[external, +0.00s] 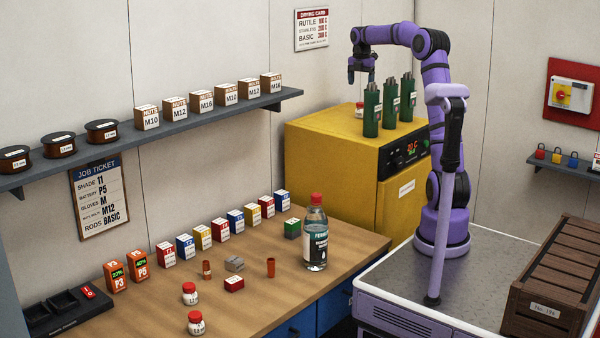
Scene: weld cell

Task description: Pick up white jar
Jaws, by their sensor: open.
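Small white jars with red lids show in the external view. One jar (190,297) stands on the wooden bench, and a second jar (196,327) stands nearer the front edge of the picture. A small white and red item (359,110), perhaps another jar, is on top of the yellow oven, partly hidden by a green canister. My gripper (361,80) is open and empty, pointing down above the oven near that item, apart from it. The bench jars are far to its lower left.
The yellow oven (325,150) carries several tall green canisters (390,104) close to my gripper. The wooden bench (345,250) holds a clear bottle (316,235), several small boxes and orange cups. A wall shelf (220,115) with boxes and spools runs above the bench.

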